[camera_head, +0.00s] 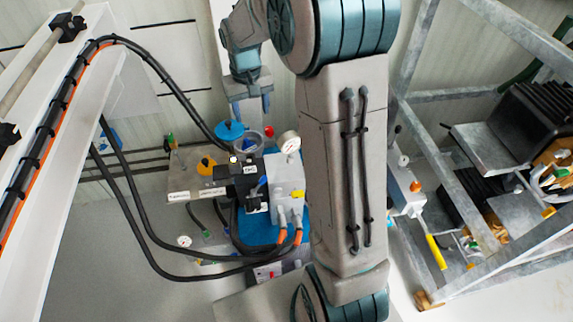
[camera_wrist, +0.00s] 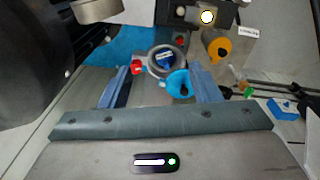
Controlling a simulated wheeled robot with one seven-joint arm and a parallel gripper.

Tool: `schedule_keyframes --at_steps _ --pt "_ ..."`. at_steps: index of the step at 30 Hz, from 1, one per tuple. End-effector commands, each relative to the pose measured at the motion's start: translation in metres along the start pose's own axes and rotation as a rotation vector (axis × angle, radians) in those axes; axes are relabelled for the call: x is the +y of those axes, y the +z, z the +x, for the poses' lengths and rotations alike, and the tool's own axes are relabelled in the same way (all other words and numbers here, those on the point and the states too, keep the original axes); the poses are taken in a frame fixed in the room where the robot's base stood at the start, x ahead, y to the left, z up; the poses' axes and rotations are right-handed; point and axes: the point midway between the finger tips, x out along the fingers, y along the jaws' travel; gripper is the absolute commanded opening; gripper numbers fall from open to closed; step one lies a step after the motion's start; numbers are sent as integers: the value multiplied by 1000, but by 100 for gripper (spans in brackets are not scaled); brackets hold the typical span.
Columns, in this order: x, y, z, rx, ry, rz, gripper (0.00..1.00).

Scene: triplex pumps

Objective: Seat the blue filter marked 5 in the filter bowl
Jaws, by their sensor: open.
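The filter bowl (camera_head: 248,143) is a clear round cup with a rim, behind the black block. In the wrist view it shows as a dark grey ring (camera_wrist: 152,70). A blue piece with a pale mark (camera_wrist: 165,61) appears inside that ring; I cannot read a number or tell how deep it sits. My gripper (camera_head: 251,115) is open and empty above the bowl. In the wrist view its two blue fingers (camera_wrist: 160,70) stand apart, either side of the bowl.
A red knob (camera_head: 268,131) and a pressure gauge (camera_head: 288,142) are right of the bowl. A yellow-orange round part (camera_head: 206,166) is left. The black block (camera_head: 243,178) and hoses crowd the front. A metal frame (camera_head: 420,90) stands far right.

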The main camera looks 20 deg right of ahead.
Motion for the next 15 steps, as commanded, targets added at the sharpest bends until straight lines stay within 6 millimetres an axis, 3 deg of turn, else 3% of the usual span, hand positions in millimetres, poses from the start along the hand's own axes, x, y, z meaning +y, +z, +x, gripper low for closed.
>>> schedule_keyframes --at_steps 6,15 --pt "2 69 -37 34 6 5 57" --pt "2 167 -56 76 -9 18 57"
